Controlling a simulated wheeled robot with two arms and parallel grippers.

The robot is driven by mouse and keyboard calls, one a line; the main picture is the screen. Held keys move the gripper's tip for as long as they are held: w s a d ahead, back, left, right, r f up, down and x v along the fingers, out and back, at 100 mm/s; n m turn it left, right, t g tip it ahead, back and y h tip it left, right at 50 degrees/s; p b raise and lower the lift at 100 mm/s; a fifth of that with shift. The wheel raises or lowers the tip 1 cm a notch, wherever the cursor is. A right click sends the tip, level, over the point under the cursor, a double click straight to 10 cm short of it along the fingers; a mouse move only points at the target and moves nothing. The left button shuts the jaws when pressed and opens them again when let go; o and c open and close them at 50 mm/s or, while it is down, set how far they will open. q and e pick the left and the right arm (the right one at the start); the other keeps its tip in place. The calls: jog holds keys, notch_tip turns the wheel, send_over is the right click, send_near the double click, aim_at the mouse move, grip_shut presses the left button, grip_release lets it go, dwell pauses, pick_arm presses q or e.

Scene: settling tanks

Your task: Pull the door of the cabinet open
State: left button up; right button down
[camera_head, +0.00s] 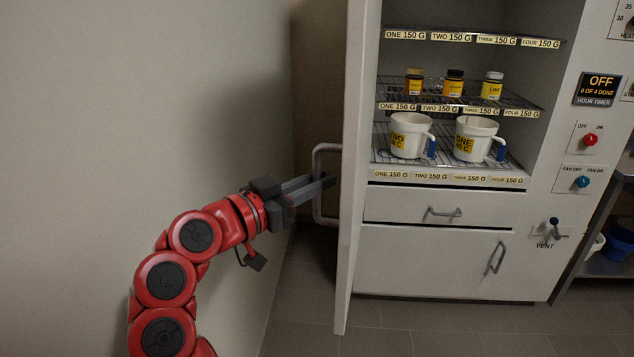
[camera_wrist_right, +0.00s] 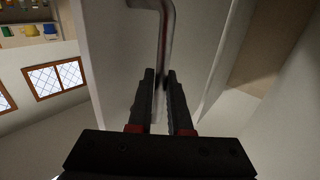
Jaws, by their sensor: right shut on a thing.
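The cabinet (camera_head: 455,190) stands open, its shelves and inside in plain view. Its white door (camera_head: 350,230) stands swung out at the cabinet's left side, seen nearly edge-on. A grey bar handle (camera_head: 318,160) is on the door's left-hand face; the handle also shows in the right wrist view (camera_wrist_right: 166,35). My right gripper (camera_head: 325,182) comes from the left on a red arm and is shut on the upright bar of the handle. In the right wrist view its two dark fingers (camera_wrist_right: 160,75) lie around the bar. My left gripper is not in view.
White pitchers (camera_head: 405,138) and small yellow-labelled jars (camera_head: 454,84) stand on wire shelves. A drawer (camera_head: 400,205) and lower panel (camera_head: 400,265) sit below. A bare wall (camera_head: 150,90) is close on the left of my arm. A control panel (camera_head: 590,140) is at the right.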

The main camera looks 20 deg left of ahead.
jog(key=shift+r, duration=0.15)
jog(key=c, duration=1.2)
grip_release()
jog(key=shift+c, duration=0.2)
jog(key=o, duration=0.4)
jog(key=shift+w+d, duration=0.1)
jog(key=shift+w, duration=0.1)
jog(key=v, duration=0.7)
jog(key=shift+s, duration=0.3)
